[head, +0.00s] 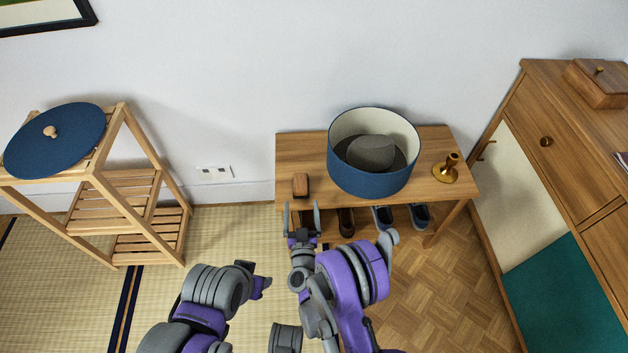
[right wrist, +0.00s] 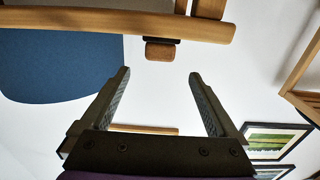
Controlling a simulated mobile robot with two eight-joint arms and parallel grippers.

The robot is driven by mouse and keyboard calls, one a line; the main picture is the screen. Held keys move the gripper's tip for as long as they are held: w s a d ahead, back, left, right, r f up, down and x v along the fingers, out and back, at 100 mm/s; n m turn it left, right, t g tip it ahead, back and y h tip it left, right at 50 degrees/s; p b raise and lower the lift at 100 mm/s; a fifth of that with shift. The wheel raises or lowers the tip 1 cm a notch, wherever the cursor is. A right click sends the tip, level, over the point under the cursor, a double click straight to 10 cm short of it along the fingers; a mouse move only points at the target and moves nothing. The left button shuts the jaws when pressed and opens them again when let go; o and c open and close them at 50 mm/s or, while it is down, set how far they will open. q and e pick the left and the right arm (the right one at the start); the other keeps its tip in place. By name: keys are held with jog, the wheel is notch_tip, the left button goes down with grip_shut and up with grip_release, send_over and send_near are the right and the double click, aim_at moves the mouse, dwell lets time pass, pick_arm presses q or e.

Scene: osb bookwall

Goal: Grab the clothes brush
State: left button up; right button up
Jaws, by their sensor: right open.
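The clothes brush (head: 301,185) is a small brown wooden block with a dark underside. It lies at the left front edge of the wooden bench (head: 305,148). In the right wrist view, which looks upside down, the brush (right wrist: 160,50) shows its end at the bench edge (right wrist: 110,22). My right gripper (head: 301,207) is open and empty, just in front of the brush. In the right wrist view the brush lies beyond the gap between the fingertips (right wrist: 159,73), apart from them.
A blue round box (head: 370,180) holding a grey hat (head: 372,153) stands right of the brush. A brass candlestick (head: 447,170) is at the bench's right. Shoes (head: 383,217) sit below. A slatted rack (head: 130,190) stands left, a wooden cabinet (head: 560,120) right.

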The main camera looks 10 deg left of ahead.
aim_at(301, 182)
jog(key=shift+p+x, duration=1.05)
jog(key=shift+x, duration=0.1)
jog(key=shift+w+a+f, duration=0.15)
jog(key=shift+w+f, duration=0.05)
jog(key=shift+w, duration=0.35)
jog(key=shift+w+a+f, duration=0.1)
jog(key=shift+w+f, duration=0.1)
jog(key=shift+w, duration=0.35)
jog(key=shift+r+b+x, duration=0.15)
jog(key=shift+b+x, duration=0.05)
jog(key=shift+x, duration=1.3)
jog(key=shift+r+b+x, duration=0.15)
jog(key=shift+x, duration=1.4)
jog(key=c, duration=1.5)
